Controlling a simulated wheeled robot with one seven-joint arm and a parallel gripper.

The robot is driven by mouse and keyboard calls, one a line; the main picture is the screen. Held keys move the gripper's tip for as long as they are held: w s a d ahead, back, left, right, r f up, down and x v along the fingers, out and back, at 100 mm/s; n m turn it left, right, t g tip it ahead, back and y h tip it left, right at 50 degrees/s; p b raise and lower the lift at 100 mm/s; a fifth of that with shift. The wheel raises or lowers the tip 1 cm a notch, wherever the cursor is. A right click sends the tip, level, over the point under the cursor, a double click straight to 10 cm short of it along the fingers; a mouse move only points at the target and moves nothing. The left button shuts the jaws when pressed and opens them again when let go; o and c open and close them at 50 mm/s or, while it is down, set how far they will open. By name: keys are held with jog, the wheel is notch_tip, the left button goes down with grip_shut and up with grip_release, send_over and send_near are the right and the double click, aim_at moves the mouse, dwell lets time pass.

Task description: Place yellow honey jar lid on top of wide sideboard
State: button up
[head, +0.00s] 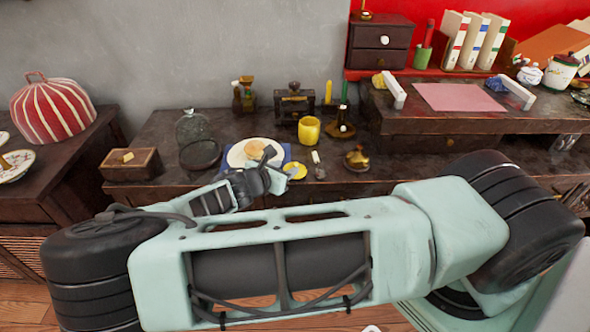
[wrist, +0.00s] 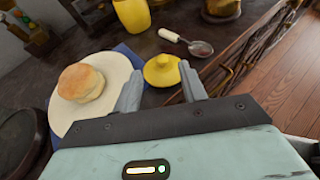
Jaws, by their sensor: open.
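The yellow honey jar lid (head: 296,170), round with a small knob, lies on the dark wooden sideboard (head: 158,135) by the blue cloth's edge. In the wrist view the lid (wrist: 162,71) appears between and just past my fingertips. My gripper (wrist: 160,78) is open, and its two grey fingers flank the lid in that picture; I cannot tell whether they touch it. In the head view my gripper (head: 268,176) is partly hidden by my arm. The yellow honey jar (head: 309,130) stands behind the lid; its lower part also shows in the wrist view (wrist: 132,15).
A white plate (wrist: 62,111) with a bun (wrist: 80,82) lies left of the lid on a blue cloth. A spoon (wrist: 185,42) lies to the right, near the sideboard's front edge. A glass cloche (head: 192,127) and a wooden box (head: 131,164) stand further left.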

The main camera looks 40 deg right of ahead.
aim_at(295, 164)
jog(key=x, duration=0.8)
jog(key=shift+d+f+p, duration=0.1)
jog(key=shift+d+p, duration=0.2)
jog(key=shift+p, duration=0.05)
grip_shut()
